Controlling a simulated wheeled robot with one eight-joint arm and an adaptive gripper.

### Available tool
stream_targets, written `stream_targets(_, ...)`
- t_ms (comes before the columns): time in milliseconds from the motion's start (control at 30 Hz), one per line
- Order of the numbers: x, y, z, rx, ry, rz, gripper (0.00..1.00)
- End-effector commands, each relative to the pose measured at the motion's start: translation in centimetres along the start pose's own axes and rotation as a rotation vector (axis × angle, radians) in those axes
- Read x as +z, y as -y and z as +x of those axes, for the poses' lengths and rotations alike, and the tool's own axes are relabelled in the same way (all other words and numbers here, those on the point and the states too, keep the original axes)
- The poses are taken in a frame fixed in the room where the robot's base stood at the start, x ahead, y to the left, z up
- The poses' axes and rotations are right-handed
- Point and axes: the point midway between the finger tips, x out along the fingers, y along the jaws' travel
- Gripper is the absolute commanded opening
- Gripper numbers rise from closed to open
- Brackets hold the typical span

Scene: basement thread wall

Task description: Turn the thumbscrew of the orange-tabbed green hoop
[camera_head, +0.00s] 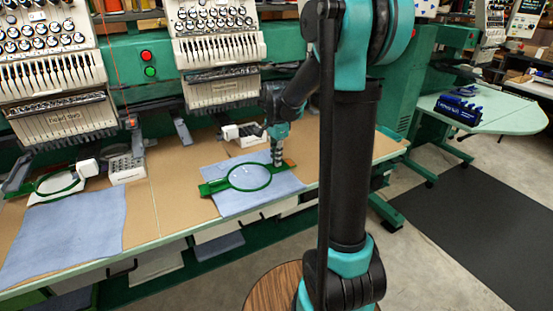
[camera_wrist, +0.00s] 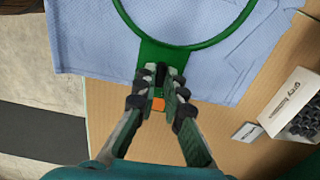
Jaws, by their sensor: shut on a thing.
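The green hoop (camera_head: 249,177) lies flat on a light blue cloth (camera_head: 232,206) on the tan table. The hoop also shows in the wrist view (camera_wrist: 187,45), with a green bracket running toward my gripper. An orange tab (camera_wrist: 158,104) shows between my fingers, and in the head view (camera_head: 289,163) it is at the hoop's right end. My gripper (camera_wrist: 160,78) points down at this bracket, its two fingertips close together at the orange-tabbed end. It is shut on the thumbscrew, which is mostly hidden between the fingertips.
A white box of dark spools (camera_wrist: 292,105) stands to the right in the wrist view, with a small white card (camera_wrist: 248,132) beside it. Embroidery machine heads (camera_head: 218,45) hang behind the table. Another green hoop (camera_head: 58,182) and cloth (camera_head: 65,235) lie at the left.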

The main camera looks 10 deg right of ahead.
Motion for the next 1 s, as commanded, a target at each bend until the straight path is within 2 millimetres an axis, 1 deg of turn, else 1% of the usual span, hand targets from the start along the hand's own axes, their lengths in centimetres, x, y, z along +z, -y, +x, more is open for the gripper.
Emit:
stream_targets(200, 0.0, 0.0, -0.01, 0.0, 0.0, 0.039, 0.0)
stream_targets(600, 0.0, 0.0, -0.01, 0.0, 0.0, 0.044, 0.0)
stream_targets(633, 0.0, 0.0, -0.01, 0.0, 0.0, 0.044, 0.11)
stream_targets(800, 0.0, 0.0, 0.0, 0.0, 0.0, 0.044, 0.31)
stream_targets(1000, 0.0, 0.0, 0.0, 0.0, 0.0, 0.043, 0.31)
